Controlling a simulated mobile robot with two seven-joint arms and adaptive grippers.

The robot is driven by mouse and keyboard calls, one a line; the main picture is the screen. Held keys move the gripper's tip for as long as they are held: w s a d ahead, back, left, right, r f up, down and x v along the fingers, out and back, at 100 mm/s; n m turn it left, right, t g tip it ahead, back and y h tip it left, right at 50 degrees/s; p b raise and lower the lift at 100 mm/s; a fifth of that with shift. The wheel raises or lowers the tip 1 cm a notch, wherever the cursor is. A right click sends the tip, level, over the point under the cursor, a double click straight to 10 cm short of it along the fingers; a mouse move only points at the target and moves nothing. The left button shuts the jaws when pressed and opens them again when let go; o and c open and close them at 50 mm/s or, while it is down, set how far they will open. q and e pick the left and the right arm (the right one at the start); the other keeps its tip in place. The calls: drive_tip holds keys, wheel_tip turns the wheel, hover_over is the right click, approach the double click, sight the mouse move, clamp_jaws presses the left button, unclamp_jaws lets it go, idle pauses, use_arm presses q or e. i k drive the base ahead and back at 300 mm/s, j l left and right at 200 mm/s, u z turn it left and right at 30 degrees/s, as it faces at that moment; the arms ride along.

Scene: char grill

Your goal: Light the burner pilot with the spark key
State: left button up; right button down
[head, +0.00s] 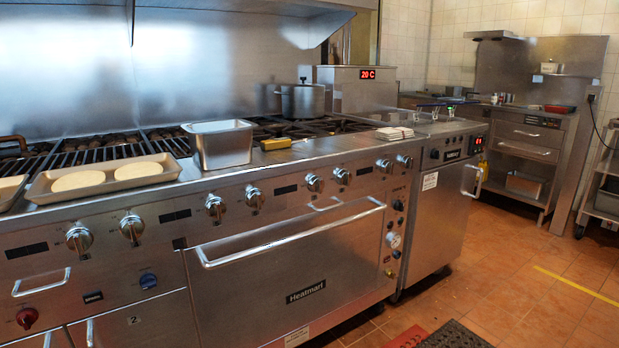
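The steel range (290,250) runs along the wall, with several round knobs on its front panel, one of them at the middle (255,197). Open burner grates (335,125) lie on its top right, and a dark-barred grill (90,150) on its top left. A small yellow block (276,144) lies on the front ledge; I cannot tell whether it is the spark key. A round dial (394,240), small black knobs and a brass-coloured fitting (396,254) sit at the panel's right end. I cannot make out a pilot flame. Neither of my grippers is in view.
A tray with two pale patties (170,165) and a steel pan (220,145) stand on the front ledge. A lidded pot (303,100) stands behind. A fryer unit (445,200) adjoins at right. Tiled floor (540,290) is open at right, with a dark mat (455,336) in front.

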sight(95, 296)
drive_tip(key=i+l, duration=0.75)
drive_tip(key=i, duration=0.2)
drive_tip(key=u, duration=2.1)
